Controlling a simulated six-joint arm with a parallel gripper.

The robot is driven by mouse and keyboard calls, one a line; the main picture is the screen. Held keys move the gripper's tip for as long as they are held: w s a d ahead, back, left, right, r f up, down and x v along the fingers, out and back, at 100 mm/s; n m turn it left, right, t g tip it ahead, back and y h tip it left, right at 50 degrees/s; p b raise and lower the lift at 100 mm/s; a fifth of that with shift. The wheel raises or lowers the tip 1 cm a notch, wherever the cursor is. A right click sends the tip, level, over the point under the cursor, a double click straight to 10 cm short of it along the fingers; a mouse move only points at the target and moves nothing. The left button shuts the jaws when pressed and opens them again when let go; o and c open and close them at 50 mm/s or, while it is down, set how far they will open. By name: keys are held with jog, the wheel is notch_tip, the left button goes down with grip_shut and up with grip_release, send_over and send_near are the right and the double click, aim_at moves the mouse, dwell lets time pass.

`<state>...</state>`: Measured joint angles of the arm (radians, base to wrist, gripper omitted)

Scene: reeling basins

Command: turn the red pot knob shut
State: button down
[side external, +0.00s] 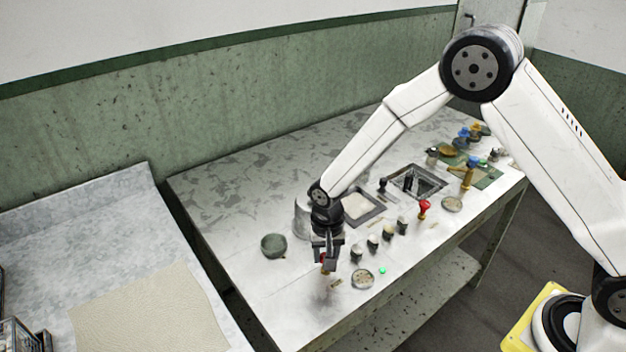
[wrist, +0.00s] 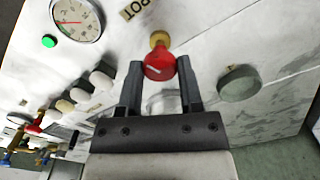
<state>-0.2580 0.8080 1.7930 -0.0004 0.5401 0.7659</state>
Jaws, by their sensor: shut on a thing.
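The red pot knob (wrist: 159,66) sits on a brass stem in the wrist view, below a tag reading "POT" (wrist: 136,8). My gripper (wrist: 160,72) has its two dark fingers on either side of the knob and is shut on it. In the side external view my gripper (side external: 327,258) points down at the front of the white bench, and a bit of the red knob (side external: 325,265) shows between the fingers. The rest of the knob is hidden there by the fingers.
A round gauge (side external: 362,278) and a green button (side external: 382,270) lie right of the knob. Several pale-topped knobs (side external: 373,242) stand in a row behind. Another red knob (side external: 424,207) stands farther right.

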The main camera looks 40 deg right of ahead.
jog(key=shift+m, duration=1.6)
jog(key=shift+c, duration=1.3)
grip_release()
jog(key=shift+r, duration=0.1)
jog(key=shift+r, duration=3.8)
